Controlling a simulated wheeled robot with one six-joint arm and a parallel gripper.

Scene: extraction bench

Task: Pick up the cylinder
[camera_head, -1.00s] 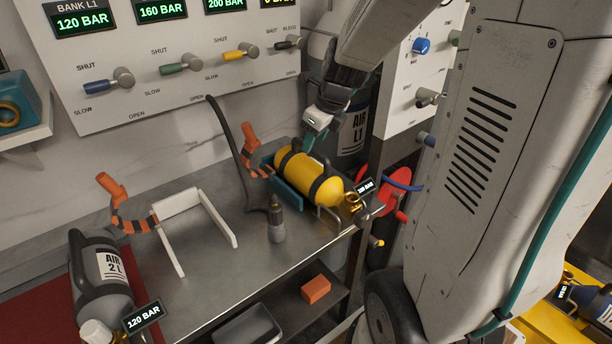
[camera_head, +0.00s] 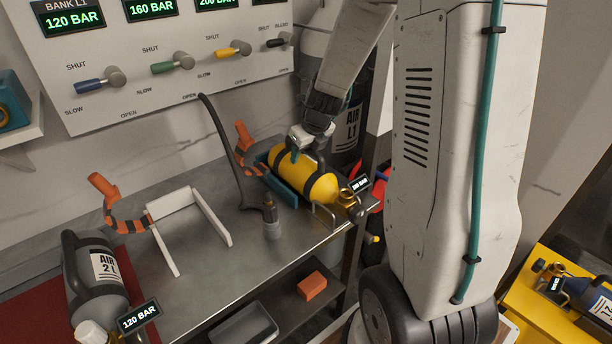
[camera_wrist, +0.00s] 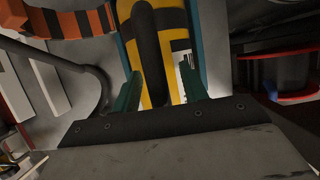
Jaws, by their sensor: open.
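The yellow cylinder (camera_head: 317,187) with dark bands lies on its side in a teal cradle (camera_head: 284,191) on the steel bench. Its brass valve (camera_head: 346,197) points to the front right, by a small pressure display (camera_head: 360,184). My gripper (camera_head: 308,153) is just above the cylinder's middle, pointing down. In the wrist view, my gripper's (camera_wrist: 160,75) teal fingers are open, one on each side of the yellow cylinder (camera_wrist: 174,48) and a dark band (camera_wrist: 152,45). I cannot tell whether they touch it. A grey cylinder marked AIR 2 L (camera_head: 99,276) lies at the left.
An orange-striped strap (camera_head: 246,150) and a dark hose (camera_head: 228,150) stand left of the cradle. An empty white cradle (camera_head: 176,203) is further left. The valve panel (camera_head: 160,45) rises behind. A yellow crate (camera_head: 536,291) is at the right.

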